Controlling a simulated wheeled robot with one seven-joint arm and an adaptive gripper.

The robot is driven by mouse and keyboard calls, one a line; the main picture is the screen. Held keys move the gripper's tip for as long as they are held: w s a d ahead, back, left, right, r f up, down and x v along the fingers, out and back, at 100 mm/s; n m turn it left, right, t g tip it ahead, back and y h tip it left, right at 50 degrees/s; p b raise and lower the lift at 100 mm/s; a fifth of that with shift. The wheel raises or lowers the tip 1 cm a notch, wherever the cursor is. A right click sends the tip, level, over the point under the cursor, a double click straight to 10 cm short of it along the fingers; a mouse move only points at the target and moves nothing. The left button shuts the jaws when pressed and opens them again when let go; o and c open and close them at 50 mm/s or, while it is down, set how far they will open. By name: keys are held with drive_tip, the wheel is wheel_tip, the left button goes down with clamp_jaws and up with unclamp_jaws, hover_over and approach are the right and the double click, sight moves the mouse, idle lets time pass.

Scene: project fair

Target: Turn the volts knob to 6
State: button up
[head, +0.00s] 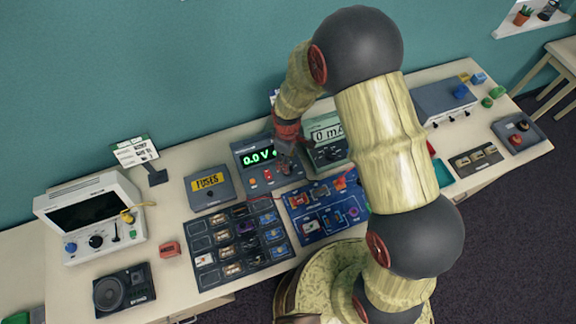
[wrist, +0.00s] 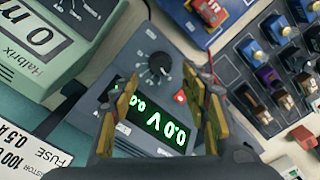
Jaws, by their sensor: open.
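The grey power supply (head: 253,183) stands on the bench, its green display (head: 259,157) reading 0.0 V. In the wrist view the power supply (wrist: 133,63) shows a black round knob (wrist: 159,64) with a white scale around it, and the display (wrist: 160,125) below. The knob's label and exact pointer setting are too small to read. A second dark knob (wrist: 116,91) is partly hidden by the left finger. My gripper (wrist: 161,76) is open and empty above the panel, with the scaled knob between its fingertips in view; contact does not show.
A green meter (head: 330,128) marked mA stands close to the right of the supply. A blue circuit board (head: 297,228) and a dark component tray (head: 205,270) lie in front. A fuses box (head: 211,194) is at the left.

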drive_tip(key=shift+f, duration=2.8)
drive_tip(key=shift+c, duration=1.3)
drive_tip(key=c, duration=0.9)
